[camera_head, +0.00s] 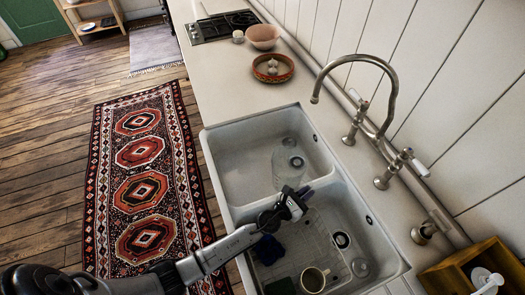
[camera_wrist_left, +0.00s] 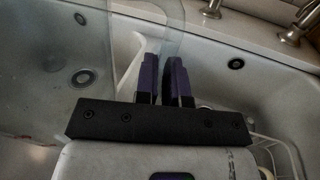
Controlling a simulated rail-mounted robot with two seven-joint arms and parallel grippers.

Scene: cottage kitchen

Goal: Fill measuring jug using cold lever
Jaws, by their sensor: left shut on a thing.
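The measuring jug (camera_head: 287,168) is clear and seems empty. It is over the far basin of the white double sink (camera_head: 222,160), near the divider; I cannot tell whether it touches the basin. My left gripper (camera_head: 297,199) is shut on the jug's handle, which stands between the purple fingers (camera_wrist_left: 165,80) in the left wrist view. The jug's clear wall (camera_wrist_left: 60,75) fills the left of that view. The arched tap (camera_head: 391,85) has its spout end above the basin's right edge. Two levers with white ends, one far (camera_head: 354,96) and one near (camera_head: 419,167), flank it. No water shows. My right gripper is out of view.
The near basin holds a wire rack, a mug (camera_head: 313,279), a blue item (camera_head: 268,249) and a clear glass (camera_head: 361,267). A wooden crate (camera_head: 455,279) stands at the lower right. Bowls (camera_head: 273,68) and a hob (camera_head: 223,26) are farther along the counter.

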